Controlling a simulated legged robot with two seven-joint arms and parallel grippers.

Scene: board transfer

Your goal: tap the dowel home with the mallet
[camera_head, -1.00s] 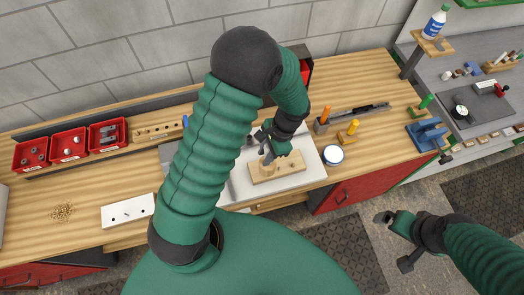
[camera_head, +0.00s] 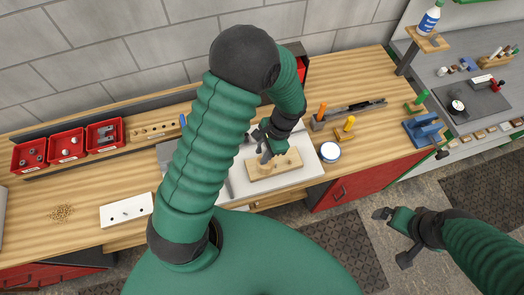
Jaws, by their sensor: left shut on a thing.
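A light wooden block (camera_head: 289,170) with holes lies on the pale mat (camera_head: 313,167) on the bench. My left gripper (camera_head: 266,155) is over the block's left half. It is shut on a small light wooden piece that looks like the dowel (camera_head: 266,164), upright at the block. How deep it sits in the block cannot be told. My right gripper (camera_head: 394,238) is open and empty, with its jaws spread, in front of the bench over the floor. I cannot make out the mallet for certain; my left arm covers part of the mat.
Red bins (camera_head: 67,146) with small parts and a wooden hole rack (camera_head: 154,131) stand at the back left. A white plate (camera_head: 126,210) lies at the front left. A round white-lidded tin (camera_head: 330,152) sits right of the mat. A blue fixture (camera_head: 424,131) stands farther right.

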